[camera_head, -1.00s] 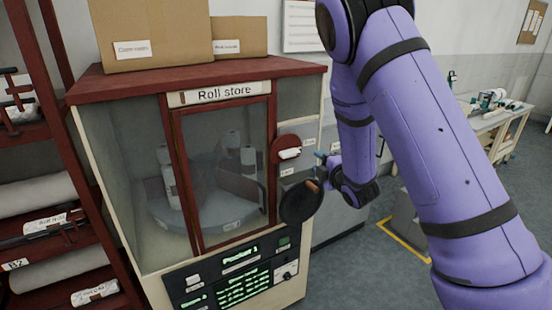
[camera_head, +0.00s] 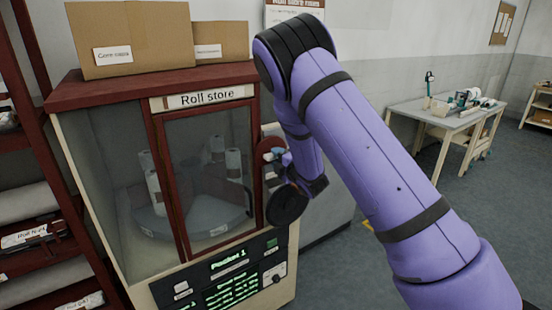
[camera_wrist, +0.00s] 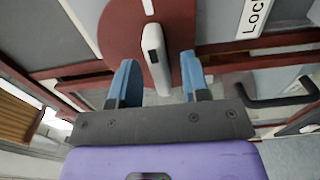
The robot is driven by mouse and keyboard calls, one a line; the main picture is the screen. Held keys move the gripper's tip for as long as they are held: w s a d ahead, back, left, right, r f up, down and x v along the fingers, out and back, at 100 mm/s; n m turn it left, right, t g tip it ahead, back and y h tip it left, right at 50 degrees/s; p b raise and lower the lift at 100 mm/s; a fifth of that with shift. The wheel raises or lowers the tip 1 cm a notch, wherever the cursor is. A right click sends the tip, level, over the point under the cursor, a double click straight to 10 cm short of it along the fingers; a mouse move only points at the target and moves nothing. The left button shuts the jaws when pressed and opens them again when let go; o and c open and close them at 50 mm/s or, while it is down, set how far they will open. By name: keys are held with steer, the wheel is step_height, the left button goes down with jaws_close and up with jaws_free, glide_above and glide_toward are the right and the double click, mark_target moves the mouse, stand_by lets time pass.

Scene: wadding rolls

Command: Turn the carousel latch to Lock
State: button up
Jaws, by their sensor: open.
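The carousel latch is a cream handle (camera_wrist: 156,58) on a dark red round plate (camera_wrist: 118,28), on the right side of the Roll store cabinet's front. In the wrist view a Lock label (camera_wrist: 257,14) lies to the upper right of the handle. My gripper (camera_wrist: 158,62) is open, with one blue finger on each side of the handle. Gaps show on both sides, and depth or contact is hard to judge. In the head view my gripper (camera_head: 274,156) covers most of the latch, so its handle is mostly hidden there.
The Roll store (camera_head: 202,97) has a red-framed glass door (camera_head: 208,165), with white rolls on a carousel inside. A dark door handle (camera_wrist: 280,98) shows right of the latch in the wrist view. A control panel (camera_head: 225,280) is below, and a red shelf rack (camera_head: 28,120) stands left.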

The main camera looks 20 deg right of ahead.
steer(key=shift+w+a, duration=0.1)
steer(key=shift+w, duration=0.35)
jaws_close()
